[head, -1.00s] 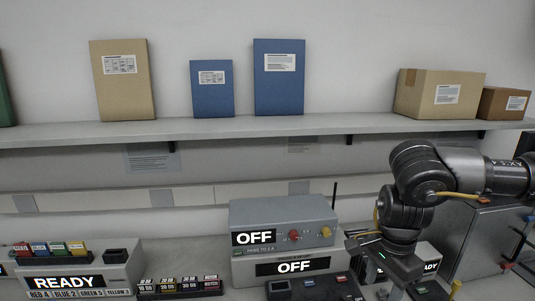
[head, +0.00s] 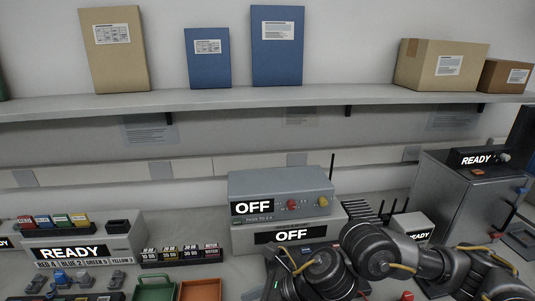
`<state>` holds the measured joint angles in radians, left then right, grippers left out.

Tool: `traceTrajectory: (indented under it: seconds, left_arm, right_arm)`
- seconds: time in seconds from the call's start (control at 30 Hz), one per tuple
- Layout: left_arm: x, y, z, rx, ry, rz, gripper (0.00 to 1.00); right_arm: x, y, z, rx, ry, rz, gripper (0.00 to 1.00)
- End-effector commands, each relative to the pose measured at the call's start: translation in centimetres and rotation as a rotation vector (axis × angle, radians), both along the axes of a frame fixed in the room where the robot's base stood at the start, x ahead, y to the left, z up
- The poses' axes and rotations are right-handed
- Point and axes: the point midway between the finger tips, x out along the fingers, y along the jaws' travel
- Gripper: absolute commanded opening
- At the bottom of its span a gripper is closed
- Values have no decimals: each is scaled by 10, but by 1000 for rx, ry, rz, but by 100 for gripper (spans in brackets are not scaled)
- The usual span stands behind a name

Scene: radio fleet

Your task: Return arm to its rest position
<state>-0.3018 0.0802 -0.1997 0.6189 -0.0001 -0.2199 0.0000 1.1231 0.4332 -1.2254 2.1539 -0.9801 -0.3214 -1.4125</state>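My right arm (head: 375,255) comes in from the lower right of the head view. It is bent low over the front of the bench, with its dark links in front of the lower grey box. The body of my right gripper (head: 277,280) shows at the bottom, below the grey boxes. Its fingers are hidden or out of frame, so I cannot tell whether it is open or holds anything. My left gripper is not in view.
Two stacked grey boxes marked OFF (head: 280,195) stand behind the arm. A READY charger (head: 75,252) is at left, with green (head: 155,288) and orange trays (head: 201,289) in front. A grey cabinet (head: 460,195) stands right. A shelf (head: 250,103) with binders and cartons runs above.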

Motion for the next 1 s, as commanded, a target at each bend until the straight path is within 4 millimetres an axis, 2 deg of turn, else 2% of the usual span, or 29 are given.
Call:
traceTrajectory:
  seconds: [0.03,0.1,0.17,0.27,0.33,0.47,0.53,0.63,0.73,0.77,0.9,1.0]
  left_arm:
    - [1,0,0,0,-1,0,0]
    - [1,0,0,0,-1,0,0]
    - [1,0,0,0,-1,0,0]
    - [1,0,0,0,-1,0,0]
    - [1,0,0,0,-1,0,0]
    - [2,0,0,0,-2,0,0]
    - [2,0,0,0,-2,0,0]
    - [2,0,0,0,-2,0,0]
    - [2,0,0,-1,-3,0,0]
    - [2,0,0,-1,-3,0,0]
    - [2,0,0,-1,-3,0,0]
    - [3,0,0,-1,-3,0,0]
  right_arm:
    - [-9,17,4,107,98,-99,49]
    - [-9,31,14,249,240,-263,49]
    - [-6,36,21,366,375,-412,49]
    - [6,30,27,549,624,-679,49]
    - [16,15,23,667,807,-878,49]
    - [30,-33,-5,871,1156,-1280,49]
    - [29,-68,-32,974,1340,-1516,49]
    - [12,-122,-79,1111,1577,-1875,49]
    - [-19,-171,-121,1232,1743,-2203,49]
    - [-29,-183,-131,-1248,-1757,2260,49]
    - [-75,-225,-166,-1101,-1491,2086,49]
    - [-106,-248,-183,-1027,-1338,1990,49]
